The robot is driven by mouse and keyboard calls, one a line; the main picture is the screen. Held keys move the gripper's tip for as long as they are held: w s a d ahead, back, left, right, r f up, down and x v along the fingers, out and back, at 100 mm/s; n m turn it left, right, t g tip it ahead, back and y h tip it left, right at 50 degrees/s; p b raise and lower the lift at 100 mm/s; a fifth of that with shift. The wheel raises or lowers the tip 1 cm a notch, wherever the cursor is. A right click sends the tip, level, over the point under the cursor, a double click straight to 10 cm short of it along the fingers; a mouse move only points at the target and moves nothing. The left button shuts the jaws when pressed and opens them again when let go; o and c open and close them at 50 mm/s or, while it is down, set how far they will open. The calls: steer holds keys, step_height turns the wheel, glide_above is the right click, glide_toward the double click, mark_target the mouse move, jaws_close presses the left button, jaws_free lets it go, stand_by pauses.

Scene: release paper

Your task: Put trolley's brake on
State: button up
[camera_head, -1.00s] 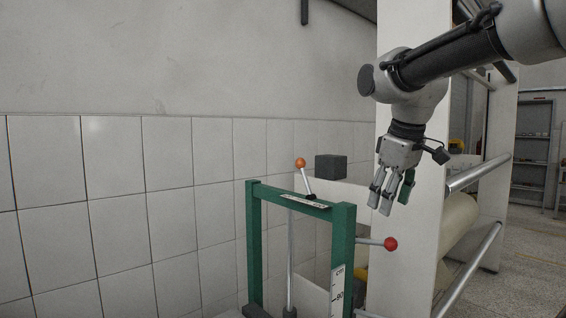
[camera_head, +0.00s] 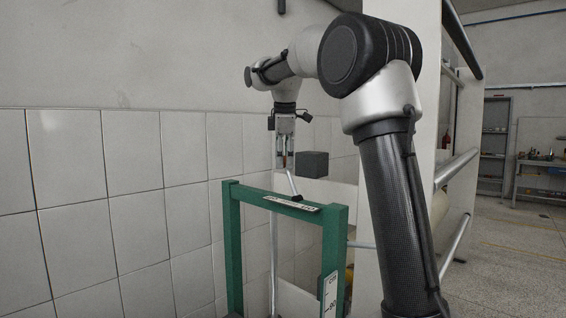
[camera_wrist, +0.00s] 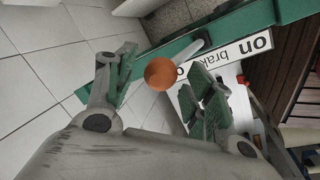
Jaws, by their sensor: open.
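The trolley's green frame (camera_head: 335,240) stands before the tiled wall. On its top bar is a brake lever (camera_head: 294,186), its rod leaning to the left. A white label (camera_head: 312,207) lies at its base; in the wrist view the label (camera_wrist: 262,43) reads "on" and "brake", the rest covered. The lever's orange knob (camera_wrist: 161,73) shows between the fingers in the wrist view; in the head view the fingers mostly hide it. My gripper (camera_head: 284,163) is open, pointing down at the knob, fingers on either side of it. I cannot tell whether they touch it.
A dark grey box (camera_head: 314,164) is just behind the lever. A white machine panel (camera_head: 369,200) with metal rollers (camera_head: 456,160) stands to the right. A second rod (camera_head: 361,245) sticks out from the frame's right side; my arm hides its end. Shelves stand far right.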

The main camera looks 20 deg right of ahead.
steer(key=shift+x, duration=0.75)
jaws_close()
steer(key=shift+s+r, duration=0.1)
